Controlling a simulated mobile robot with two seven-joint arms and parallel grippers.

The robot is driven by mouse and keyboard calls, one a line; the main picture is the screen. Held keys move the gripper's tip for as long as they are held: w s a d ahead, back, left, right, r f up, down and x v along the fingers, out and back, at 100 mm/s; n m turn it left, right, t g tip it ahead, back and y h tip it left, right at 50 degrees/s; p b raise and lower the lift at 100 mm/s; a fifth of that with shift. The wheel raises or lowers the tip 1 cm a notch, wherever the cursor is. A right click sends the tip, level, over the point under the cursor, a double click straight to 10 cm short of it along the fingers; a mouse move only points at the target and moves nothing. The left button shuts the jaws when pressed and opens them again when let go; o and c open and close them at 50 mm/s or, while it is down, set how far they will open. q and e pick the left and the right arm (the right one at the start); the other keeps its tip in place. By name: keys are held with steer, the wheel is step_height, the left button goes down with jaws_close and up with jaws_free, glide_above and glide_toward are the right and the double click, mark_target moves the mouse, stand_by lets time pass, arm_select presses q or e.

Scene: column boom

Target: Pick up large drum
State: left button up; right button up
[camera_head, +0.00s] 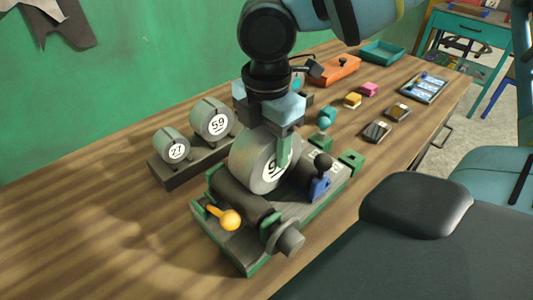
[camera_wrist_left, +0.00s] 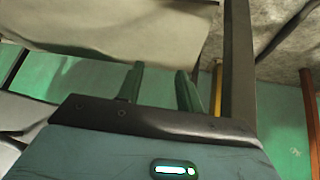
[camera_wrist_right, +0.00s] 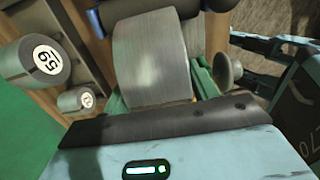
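The large drum (camera_head: 258,160) is a thick grey disc with a white number label. It stands upright over the green-edged fixture (camera_head: 237,240); I cannot tell whether it rests on it. My right gripper (camera_head: 283,140) reaches down onto it, one green finger across its labelled face. In the right wrist view, the drum (camera_wrist_right: 152,62) fills the space between the green fingers, with no clear gap. The arm hides its top in the head view. My left gripper (camera_wrist_left: 160,85) shows in the left wrist view, fingers apart and empty, away from the drum.
Two smaller drums, 59 (camera_head: 211,119) and 27 (camera_head: 172,146), stand on a dark rack (camera_head: 190,170). Small blocks, an orange box (camera_head: 335,70) and a teal tray (camera_head: 382,52) lie beyond. The table's near left is clear.

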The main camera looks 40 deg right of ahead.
steer(key=c, duration=0.9)
steer(key=shift+r+p, duration=0.45)
steer(key=shift+r, duration=4.6)
